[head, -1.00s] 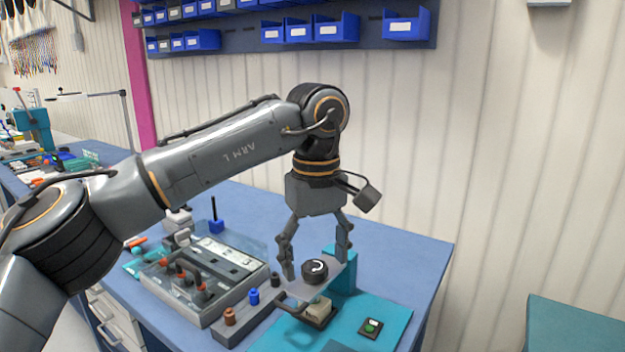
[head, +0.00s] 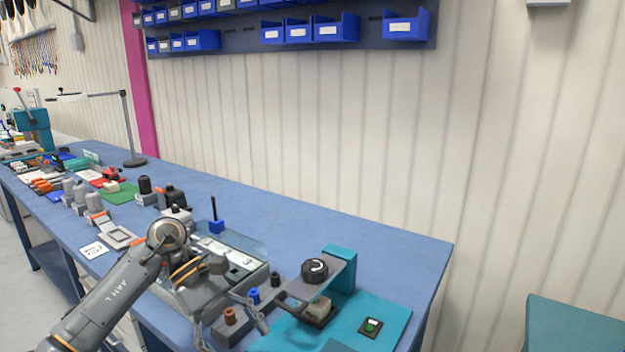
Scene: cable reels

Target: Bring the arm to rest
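My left arm comes in from the lower left, low over the front of the blue workbench (head: 390,237). Its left gripper (head: 232,332) points down at the bench's front edge, in front of the clear-lidded case (head: 258,262). Its fingers are spread apart with nothing seen between them; the tips are partly hard to make out. A teal fixture (head: 340,262) with a black knob (head: 314,270) stands to the right of the gripper, apart from it. My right gripper is not in view.
A grey block with a brown spool (head: 230,317) and a blue spool (head: 254,296) is close beside the gripper. A green button box (head: 371,327) sits on the teal mat. Blue bins (head: 337,27) hang on the wall. The bench's right rear is clear.

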